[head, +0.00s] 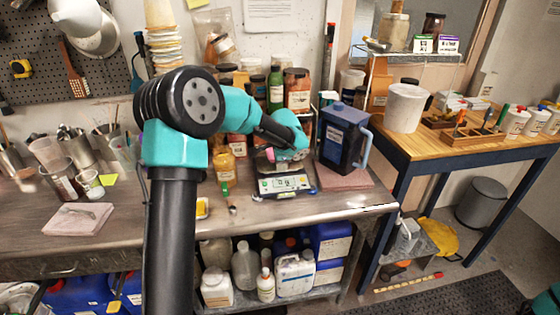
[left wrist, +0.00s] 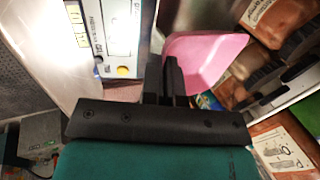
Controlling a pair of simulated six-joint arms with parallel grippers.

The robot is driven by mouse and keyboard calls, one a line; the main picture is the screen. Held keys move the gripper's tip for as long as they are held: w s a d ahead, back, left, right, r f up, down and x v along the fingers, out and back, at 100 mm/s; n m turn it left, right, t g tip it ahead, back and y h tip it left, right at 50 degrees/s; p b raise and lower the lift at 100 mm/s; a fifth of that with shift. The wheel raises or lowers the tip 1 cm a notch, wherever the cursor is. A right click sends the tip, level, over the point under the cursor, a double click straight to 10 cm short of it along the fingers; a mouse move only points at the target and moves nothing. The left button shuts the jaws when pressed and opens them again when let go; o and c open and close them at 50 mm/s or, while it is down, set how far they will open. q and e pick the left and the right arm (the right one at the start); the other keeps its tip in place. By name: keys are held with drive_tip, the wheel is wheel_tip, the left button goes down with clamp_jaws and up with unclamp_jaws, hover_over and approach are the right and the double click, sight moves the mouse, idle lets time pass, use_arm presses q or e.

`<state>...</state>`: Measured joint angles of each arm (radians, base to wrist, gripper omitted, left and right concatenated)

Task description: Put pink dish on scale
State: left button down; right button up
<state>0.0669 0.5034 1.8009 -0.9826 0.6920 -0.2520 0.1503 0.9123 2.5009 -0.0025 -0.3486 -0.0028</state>
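The pink dish (left wrist: 208,58) is tilted in the left wrist view. My left gripper (left wrist: 166,66) has its narrow black fingers close together at the dish's near-left edge and appears shut on it. In the head view, the teal left gripper end is just behind and above the scale (head: 283,184) and mostly hides the dish. The scale's front panel also shows at the upper left of the left wrist view (left wrist: 122,30). My right gripper is out of view.
A dark blue jug (head: 342,138) stands close to the right of the scale. Several bottles and jars (head: 297,92) crowd behind it. A yellow-labelled jar (head: 224,166) stands to the left. The bench front between the left pink mat (head: 78,219) and the arm is mostly clear.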

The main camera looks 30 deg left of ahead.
use_arm(q)
drive_tip(key=w, duration=0.1)
drive_tip(key=w+a, duration=0.2)
drive_tip(key=w, duration=0.1)
drive_tip(key=shift+w+a+f, duration=0.1)
drive_tip(key=shift+a+f, duration=0.1)
drive_tip(key=shift+a, duration=0.05)
drive_tip(key=shift+f, duration=1.75)
drive_tip(key=shift+f, duration=0.15)
drive_tip(key=c, duration=1.7)
unclamp_jaws()
drive_tip(key=shift+o, duration=0.2)
drive_tip(key=v, duration=1.2)
